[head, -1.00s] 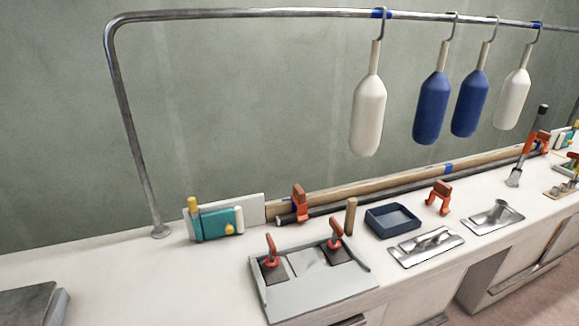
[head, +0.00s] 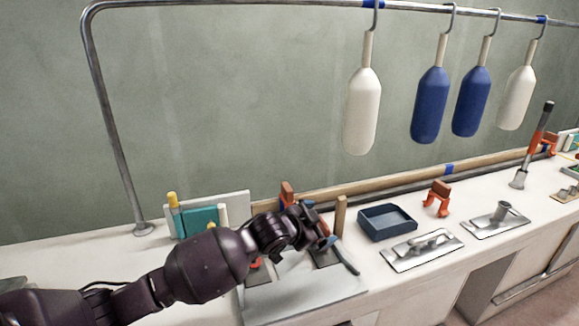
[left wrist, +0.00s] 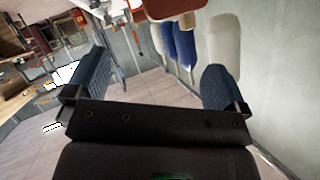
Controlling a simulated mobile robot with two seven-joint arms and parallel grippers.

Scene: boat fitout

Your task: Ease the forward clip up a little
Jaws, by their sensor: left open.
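An orange-brown clip (head: 287,190) stands at the near end of the wooden spar and dark pole along the wall. Its lower part is hidden behind my left gripper. A similar clip (head: 438,197) stands on the bench by the blue tray, and another (head: 550,143) is at the far end of the spar. The pictures do not mark which is the forward one. My left gripper (head: 318,228) is open, close in front of the near clip. In the left wrist view its fingers (left wrist: 158,75) are apart with nothing between them; a red-brown block (left wrist: 175,8) shows beyond the tips.
The grey board (head: 300,300) with red-handled clamps is partly hidden under my arm. A blue tray (head: 387,222) and metal plates (head: 422,250) lie to the right. White and blue fenders (head: 362,110) hang from the rail above.

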